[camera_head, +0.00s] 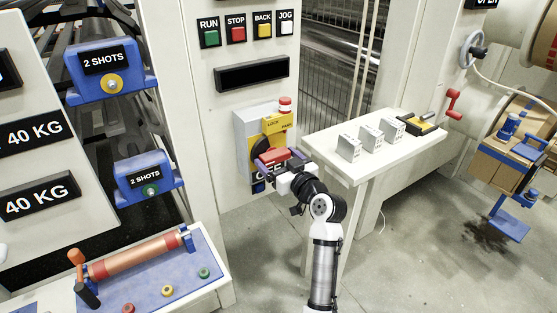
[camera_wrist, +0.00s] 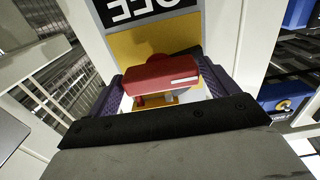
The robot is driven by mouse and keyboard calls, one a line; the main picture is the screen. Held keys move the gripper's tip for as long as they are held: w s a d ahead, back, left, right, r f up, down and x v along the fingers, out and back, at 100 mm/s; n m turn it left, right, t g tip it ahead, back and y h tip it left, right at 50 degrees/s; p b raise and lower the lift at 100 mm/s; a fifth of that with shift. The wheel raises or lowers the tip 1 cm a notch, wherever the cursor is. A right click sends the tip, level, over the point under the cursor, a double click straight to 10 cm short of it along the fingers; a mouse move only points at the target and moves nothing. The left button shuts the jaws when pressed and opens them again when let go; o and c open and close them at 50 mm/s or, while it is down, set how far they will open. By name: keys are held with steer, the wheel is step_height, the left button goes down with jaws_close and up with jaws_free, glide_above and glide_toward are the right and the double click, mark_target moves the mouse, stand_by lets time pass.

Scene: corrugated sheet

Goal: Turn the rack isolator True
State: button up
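The rack isolator (camera_head: 241,130) is a grey box with a yellow plate on the front of a pale cabinet. It carries a red handle (camera_head: 272,158), a yellow lock tag (camera_head: 278,121) and a red button (camera_head: 285,104) on top. In the wrist view the red handle (camera_wrist: 160,82) lies between the fingers (camera_wrist: 163,88), one beside each end. Whether they touch it is unclear.
A white side table (camera_head: 343,174) with several grey blocks (camera_head: 366,138) stands close right of my arm. A blue panel with a copper roller (camera_head: 135,257) is at the lower left. RUN, STOP, BACK and JOG buttons (camera_head: 238,33) are above the isolator.

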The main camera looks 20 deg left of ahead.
steer(key=c, duration=0.6)
steer(key=shift+c, duration=0.2)
steer(key=shift+m, duration=0.3)
steer(key=m+p, duration=0.1)
steer(key=m, duration=0.1)
steer(key=shift+m, duration=0.4)
steer(key=m+p, duration=0.1)
steer(key=m, duration=0.2)
steer(key=shift+r+m+p, duration=0.1)
steer(key=shift+m+p, duration=0.25)
steer(key=shift+m, duration=0.05)
steer(key=m+p, duration=0.3)
steer(key=m, duration=0.2)
steer(key=m+p, duration=0.3)
steer(key=m, duration=0.2)
steer(key=shift+p, duration=0.3)
steer(key=shift+m, duration=0.4)
